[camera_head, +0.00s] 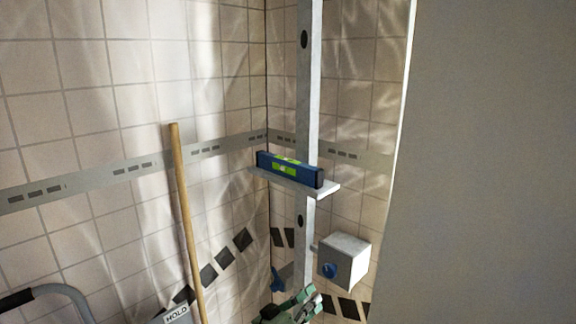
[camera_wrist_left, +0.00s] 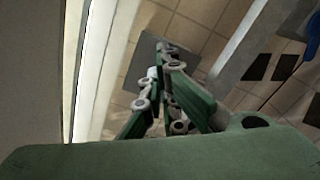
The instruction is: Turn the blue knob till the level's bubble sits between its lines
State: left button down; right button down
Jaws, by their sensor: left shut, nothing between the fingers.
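The blue level (camera_head: 289,171) with bright green vials lies on a small white shelf (camera_head: 328,187) fixed to a tall metal post. Its bubble and lines are too small to read. The blue knob (camera_head: 328,270) sits on the front of a white box (camera_head: 350,259) beside the post, below the shelf. My left gripper (camera_head: 301,304), green, is low in the head view, below and left of the knob and apart from it. In the left wrist view its fingers (camera_wrist_left: 168,100) are shut and empty. My right gripper is not in view.
A second blue part (camera_head: 277,281) sits low, left of the post. A wooden pole (camera_head: 187,215) leans at the left, near a sign reading HOLD (camera_head: 176,315). A dark-gripped grey rail (camera_head: 50,291) is at lower left. A large grey panel (camera_head: 490,160) fills the right.

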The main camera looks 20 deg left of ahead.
aim_at(331, 270)
pick_arm(q)
jog(key=w+d+n, duration=0.1)
jog(key=n, duration=0.1)
jog(key=w+d+r+n+p, duration=0.1)
jog(key=n, duration=0.1)
jog(key=w+d+r+n, duration=0.1)
jog(key=w+n, duration=0.1)
jog(key=shift+w+d+p, duration=0.1)
jog(key=shift+d+p, duration=0.3)
jog(key=shift+w+r, duration=0.1)
jog(key=shift+w, duration=0.1)
jog(key=shift+r, duration=0.25)
